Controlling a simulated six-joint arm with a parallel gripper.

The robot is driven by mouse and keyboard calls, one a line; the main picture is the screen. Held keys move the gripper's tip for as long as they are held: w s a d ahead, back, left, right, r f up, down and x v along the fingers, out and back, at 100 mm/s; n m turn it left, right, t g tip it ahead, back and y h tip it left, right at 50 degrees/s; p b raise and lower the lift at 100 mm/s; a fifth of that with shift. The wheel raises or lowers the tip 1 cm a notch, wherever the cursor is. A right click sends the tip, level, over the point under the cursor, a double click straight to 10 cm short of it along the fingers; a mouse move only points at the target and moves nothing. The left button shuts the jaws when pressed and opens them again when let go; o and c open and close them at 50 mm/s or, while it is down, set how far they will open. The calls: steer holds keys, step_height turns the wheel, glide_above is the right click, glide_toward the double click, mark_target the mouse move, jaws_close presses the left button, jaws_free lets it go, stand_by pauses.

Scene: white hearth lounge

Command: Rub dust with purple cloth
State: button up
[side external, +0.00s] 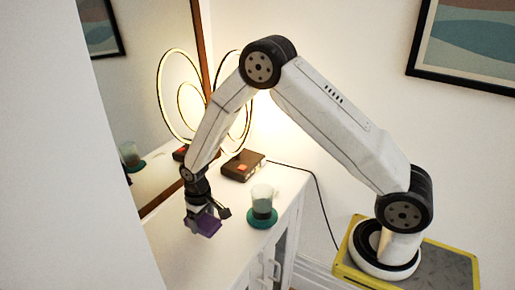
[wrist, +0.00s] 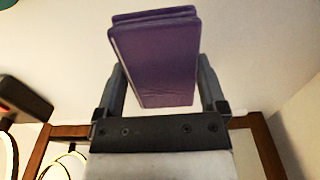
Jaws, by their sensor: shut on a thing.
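The purple cloth (side external: 208,226) is a folded, flat pad. It is between the fingers of my gripper (side external: 203,212) over the white cabinet top (side external: 188,255), left of the glass. In the wrist view the cloth (wrist: 157,60) fills the space between the two dark fingers of my gripper (wrist: 160,85), which is shut on it. I cannot tell whether the cloth touches the cabinet top. I cannot make out any dust in either view; the cloth and gripper hide part of the surface.
A glass (side external: 262,199) stands on a teal coaster (side external: 261,222) just right of my gripper. Behind are a brown box (side external: 243,166) and a lit ring lamp (side external: 162,100). A wood-framed mirror (side external: 150,120) borders the left side. The front-left cabinet top is clear.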

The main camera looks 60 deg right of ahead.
mark_target(205, 216)
steer(key=c, duration=0.3)
step_height(205, 216, up, 9)
steer(key=shift+r, duration=0.1)
steer(key=shift+s+d+r, duration=0.1)
steer(key=shift+d+r, duration=0.1)
steer(key=shift+d, duration=0.35)
steer(key=s+d, duration=0.5)
steer(key=d, duration=0.6)
steer(key=s+d, duration=0.5)
steer(key=d, duration=0.7)
steer(key=shift+a+f, duration=0.15)
steer(key=shift+f, duration=1.15)
steer(key=shift+a+f, duration=0.15)
steer(key=shift+f, duration=1.1)
